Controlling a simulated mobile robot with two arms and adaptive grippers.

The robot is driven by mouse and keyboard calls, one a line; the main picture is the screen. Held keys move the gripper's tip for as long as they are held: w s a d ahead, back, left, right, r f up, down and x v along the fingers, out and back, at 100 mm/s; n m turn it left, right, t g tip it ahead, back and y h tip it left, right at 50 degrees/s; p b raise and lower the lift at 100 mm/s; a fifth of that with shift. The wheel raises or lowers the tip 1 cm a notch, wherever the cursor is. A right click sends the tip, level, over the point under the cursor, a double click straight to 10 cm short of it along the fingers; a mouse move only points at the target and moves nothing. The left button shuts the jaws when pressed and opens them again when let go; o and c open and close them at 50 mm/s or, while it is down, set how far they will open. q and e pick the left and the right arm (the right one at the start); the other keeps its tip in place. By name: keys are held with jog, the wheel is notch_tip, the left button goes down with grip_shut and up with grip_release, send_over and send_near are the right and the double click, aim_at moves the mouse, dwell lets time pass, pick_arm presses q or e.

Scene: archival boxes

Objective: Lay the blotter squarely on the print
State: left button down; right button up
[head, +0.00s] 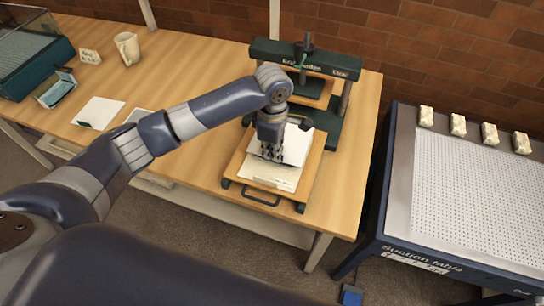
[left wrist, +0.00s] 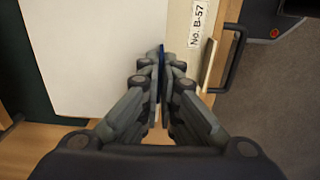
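The white blotter (head: 298,143) is over the pulled-out wooden press tray, and a lighter cream sheet, likely the print (head: 270,174), shows beyond its front edge. The blotter also fills the left of the left wrist view (left wrist: 90,55); there it lies slightly turned to the cream strip marked "No. B-57" (left wrist: 181,25). My left gripper (head: 270,153) points down at the blotter's edge. In the left wrist view its fingers (left wrist: 162,95) are closed around a thin dark-blue strip at that edge, seemingly the blotter's tab. Whether the blotter touches the print is unclear. My right gripper is out of view.
The tray (head: 312,178) has a front handle (head: 262,199). The green press (head: 300,60) stands behind it. A white sheet (head: 98,112), a mug (head: 127,46) and a small box (head: 55,90) are at left. The suction table (head: 470,190) stands apart at right.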

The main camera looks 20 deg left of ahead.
pick_arm(q)
notch_tip(320, 180, down, 3)
jog(key=shift+s+f+p, duration=0.1)
jog(key=shift+f+p, duration=0.05)
jog(key=shift+p, duration=0.15)
jog(key=shift+f, duration=0.15)
jog(key=c, duration=1.8)
grip_release()
jog(key=shift+a, duration=0.1)
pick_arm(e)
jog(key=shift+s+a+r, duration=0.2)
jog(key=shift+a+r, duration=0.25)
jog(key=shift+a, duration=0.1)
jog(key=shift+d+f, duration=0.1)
pick_arm(q)
jog(key=shift+r, duration=0.4)
notch_tip(320, 180, up, 12)
jog(key=b, duration=0.1)
jog(key=shift+f+b, duration=0.25)
jog(key=shift+b, duration=0.1)
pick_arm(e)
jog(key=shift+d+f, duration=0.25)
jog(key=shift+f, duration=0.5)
pick_arm(q)
jog(key=shift+s+f, duration=0.1)
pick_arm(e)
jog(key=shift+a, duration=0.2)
